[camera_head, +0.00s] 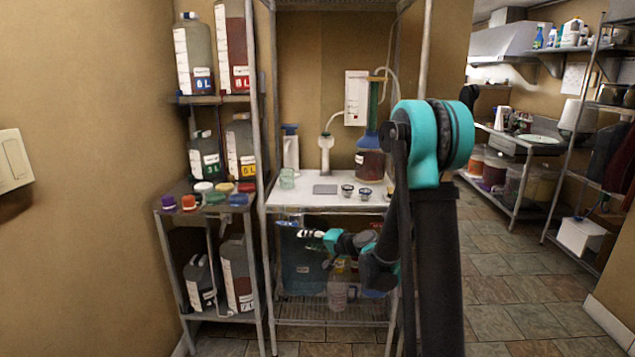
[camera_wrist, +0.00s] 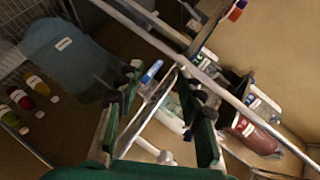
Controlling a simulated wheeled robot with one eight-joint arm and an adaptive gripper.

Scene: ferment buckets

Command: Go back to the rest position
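My gripper (camera_head: 308,233) is in front of the lower part of the metal shelf unit, just below its white worktop (camera_head: 300,196), left of my upright arm. In the wrist view, its two green fingers with dark tips stand apart, so my gripper (camera_wrist: 160,82) is open. Nothing is held between the fingers; a metal shelf post and bottles show beyond the gap. A blue bin (camera_head: 303,268) stands behind and below the gripper in the head view, and it shows at the left in the wrist view (camera_wrist: 62,62).
A side rack at left holds large bottles (camera_head: 205,160) and colored caps (camera_head: 216,195). Small jars (camera_head: 348,191) and a tall dark-liquid vessel (camera_head: 369,166) stand on the worktop. A clear jug (camera_head: 338,293) sits below. Tiled floor (camera_head: 500,285) is open at right.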

